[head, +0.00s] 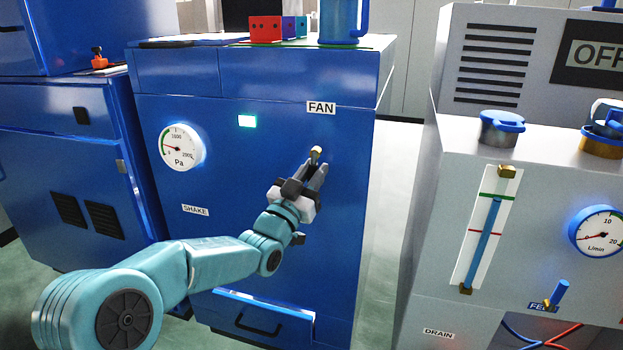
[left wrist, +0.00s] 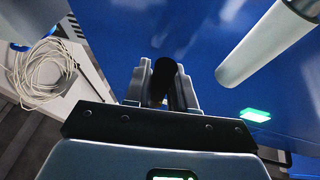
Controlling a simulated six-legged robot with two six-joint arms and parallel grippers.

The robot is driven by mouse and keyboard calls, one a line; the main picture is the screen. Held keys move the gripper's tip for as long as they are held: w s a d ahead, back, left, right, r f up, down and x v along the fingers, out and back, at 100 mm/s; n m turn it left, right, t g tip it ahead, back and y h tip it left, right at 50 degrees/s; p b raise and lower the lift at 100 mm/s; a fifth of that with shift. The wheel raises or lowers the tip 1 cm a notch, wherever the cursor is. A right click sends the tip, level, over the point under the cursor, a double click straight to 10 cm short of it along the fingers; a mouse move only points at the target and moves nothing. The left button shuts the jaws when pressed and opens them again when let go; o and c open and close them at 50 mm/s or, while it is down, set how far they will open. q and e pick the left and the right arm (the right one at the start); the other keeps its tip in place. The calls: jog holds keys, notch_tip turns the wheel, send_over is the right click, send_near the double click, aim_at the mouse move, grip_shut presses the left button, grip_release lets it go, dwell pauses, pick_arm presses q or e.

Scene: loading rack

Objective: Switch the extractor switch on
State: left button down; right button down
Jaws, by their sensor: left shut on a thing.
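The extractor switch (head: 316,152) is a small lever with a brass-coloured tip, on the front of the blue cabinet (head: 235,180) below the FAN label (head: 321,108). My left gripper (head: 309,178) is at the lever, with its jaws shut on it. In the left wrist view, a dark round lever part (left wrist: 163,78) shows between the fingers (left wrist: 160,92). The fingers hide much of the lever, so I cannot tell its position well. A green lamp (head: 247,121) is lit to the upper left of the switch. My right gripper is not in view.
A Pa gauge (head: 181,147) and a SHAKE label (head: 195,210) are on the cabinet's left side. A drawer (head: 262,318) sticks out low. A grey machine (head: 480,150) stands to the right across a gap. Red and blue blocks and a mug (head: 338,22) stand on top.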

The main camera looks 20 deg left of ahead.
pick_arm(q)
jog(key=shift+f, duration=0.15)
jog(key=c, duration=1)
grip_release()
jog(key=shift+c, duration=0.2)
jog(key=v, duration=1.6)
jog(key=shift+s, duration=0.15)
